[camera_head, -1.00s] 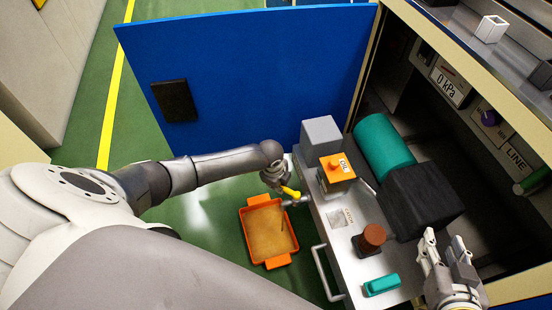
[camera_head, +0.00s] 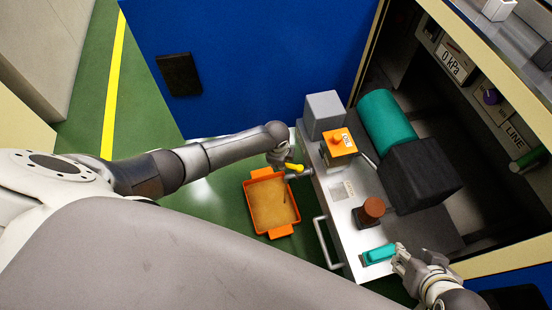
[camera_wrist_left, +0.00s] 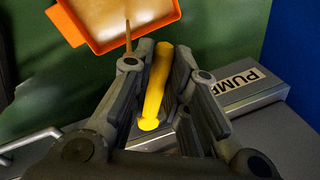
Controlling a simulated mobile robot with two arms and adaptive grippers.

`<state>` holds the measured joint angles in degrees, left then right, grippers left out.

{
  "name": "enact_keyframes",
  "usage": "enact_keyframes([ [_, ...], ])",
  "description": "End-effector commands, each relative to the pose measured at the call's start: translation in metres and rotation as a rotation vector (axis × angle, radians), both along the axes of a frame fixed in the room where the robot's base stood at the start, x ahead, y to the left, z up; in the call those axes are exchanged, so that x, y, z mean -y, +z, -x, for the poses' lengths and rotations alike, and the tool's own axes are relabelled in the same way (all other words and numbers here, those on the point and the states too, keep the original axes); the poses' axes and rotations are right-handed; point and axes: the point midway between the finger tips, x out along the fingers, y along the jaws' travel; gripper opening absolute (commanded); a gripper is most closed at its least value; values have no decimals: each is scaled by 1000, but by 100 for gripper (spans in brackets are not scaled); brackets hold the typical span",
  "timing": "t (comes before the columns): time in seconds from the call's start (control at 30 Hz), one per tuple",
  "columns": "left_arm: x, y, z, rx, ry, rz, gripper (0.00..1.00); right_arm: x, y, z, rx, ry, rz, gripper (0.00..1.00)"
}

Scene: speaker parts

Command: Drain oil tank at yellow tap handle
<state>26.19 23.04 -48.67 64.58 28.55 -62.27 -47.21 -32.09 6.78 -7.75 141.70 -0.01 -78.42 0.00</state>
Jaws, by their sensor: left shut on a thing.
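The yellow tap handle (camera_head: 294,167) is at the front side of the grey machine, near the orange oil tank (camera_head: 339,143). My left gripper (camera_wrist_left: 155,80) is shut on the yellow handle (camera_wrist_left: 156,92), with a finger on each side of it in the left wrist view. An orange tray (camera_head: 251,210) holding tan liquid stands on the floor below the tap. A thin brown streak (camera_wrist_left: 128,36) runs over the tray, like a stream of oil. My right gripper (camera_head: 400,258) is at the right end of the teal block (camera_head: 377,255); its finger gap is unclear.
A brown round knob (camera_head: 371,210) stands on the machine's top, near a black block (camera_head: 420,178) and a teal cylinder (camera_head: 388,121). A metal rail (camera_head: 325,243) runs along the machine's front. A blue door panel (camera_head: 260,65) stands behind. The green floor left of the tray is clear.

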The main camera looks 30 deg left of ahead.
Motion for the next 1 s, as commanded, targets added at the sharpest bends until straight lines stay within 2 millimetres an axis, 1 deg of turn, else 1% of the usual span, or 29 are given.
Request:
enact_keyframes([
  [0.37, 1, 0, 0, 0, 2, -1, 0, 1, 0, 1, -3, -1, 1, 40],
  [0.4, 1, 0, 0, 0, 2, -1, 18, 1, 0, 1, -3, -1, 1, 40],
  [0.57, 1, 0, 0, 0, 2, -1, 38, 1, 0, 1, -3, -1, 1, 40],
  [0.87, 1, 0, 0, 0, 2, -1, 38, 0, -1, 2, -6, 0, 0, 40],
  [1.0, 0, 6, 0, 0, 2, -1, 38, 0, -1, 2, -7, 1, 1, 40],
])
